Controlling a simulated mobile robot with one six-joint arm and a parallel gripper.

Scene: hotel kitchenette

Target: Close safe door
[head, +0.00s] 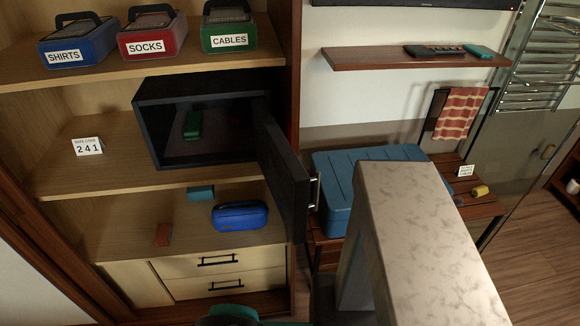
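The black safe (146,125) stands on the middle shelf of the wooden wardrobe in the head view. Its dark door (283,175) is hinged at the safe's right side and stands wide open, swung out toward me past the shelf edge. A silver handle (316,190) sits on the door's outer face, on the right. A green object (193,124) lies inside the safe. My gripper is not visible in this view, so its place relative to the door does not show.
A large pale mottled block (425,235) fills the right foreground, right of the door. A blue case (340,205) rests on the wooden bench behind it. A blue pouch (240,217) lies on the lower shelf. Labelled bins, including SOCKS (150,35), stand above the safe.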

